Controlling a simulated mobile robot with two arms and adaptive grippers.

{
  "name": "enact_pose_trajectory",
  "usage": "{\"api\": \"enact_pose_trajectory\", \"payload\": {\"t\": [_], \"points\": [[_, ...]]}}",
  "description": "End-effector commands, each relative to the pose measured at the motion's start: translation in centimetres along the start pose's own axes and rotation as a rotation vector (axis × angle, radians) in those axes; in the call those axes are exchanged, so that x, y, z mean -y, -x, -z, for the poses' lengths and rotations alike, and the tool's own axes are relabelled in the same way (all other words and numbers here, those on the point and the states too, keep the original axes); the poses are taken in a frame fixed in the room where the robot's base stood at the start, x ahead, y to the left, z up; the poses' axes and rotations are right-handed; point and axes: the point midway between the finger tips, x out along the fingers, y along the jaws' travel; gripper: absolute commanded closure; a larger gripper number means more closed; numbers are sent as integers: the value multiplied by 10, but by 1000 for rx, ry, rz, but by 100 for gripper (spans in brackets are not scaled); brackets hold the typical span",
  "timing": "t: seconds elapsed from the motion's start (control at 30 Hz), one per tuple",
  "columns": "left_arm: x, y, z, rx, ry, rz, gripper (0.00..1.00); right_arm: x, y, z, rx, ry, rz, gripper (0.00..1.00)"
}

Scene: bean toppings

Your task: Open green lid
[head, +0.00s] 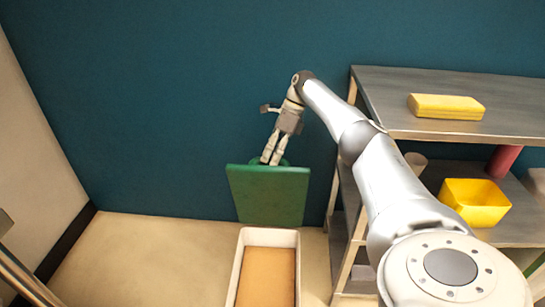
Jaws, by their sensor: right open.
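The green lid (268,197) stands raised, nearly upright, at the far end of a white bin (240,262). The bin's opening shows, with a flat tan-orange surface (266,278) inside. My right gripper (272,162) is at the top edge of the lid, with its fingertips reaching down to or just behind that edge. Its fingers are open, and part of them is hidden by the lid. I cannot tell whether they touch it. My left gripper is not in view.
A metal shelf (385,100) stands at the right, close to my right arm. It carries a yellow box (446,107) on top and a yellow bin (476,203), a red cylinder (503,161) and a pale cup (416,163) below. Floor left of the bin is clear.

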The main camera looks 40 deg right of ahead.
Motion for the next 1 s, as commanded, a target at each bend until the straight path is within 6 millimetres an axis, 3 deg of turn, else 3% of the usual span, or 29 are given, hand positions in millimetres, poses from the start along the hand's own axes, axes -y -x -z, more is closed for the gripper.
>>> {"api": "enact_pose_trajectory", "payload": {"t": [0.3,0.43,1.0], "points": [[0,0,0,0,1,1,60,-20,55,-23,1,2,3,56],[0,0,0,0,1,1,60,-26,69,-28,-1,0,2,56],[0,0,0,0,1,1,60,-29,76,-31,-3,0,0,56]]}}
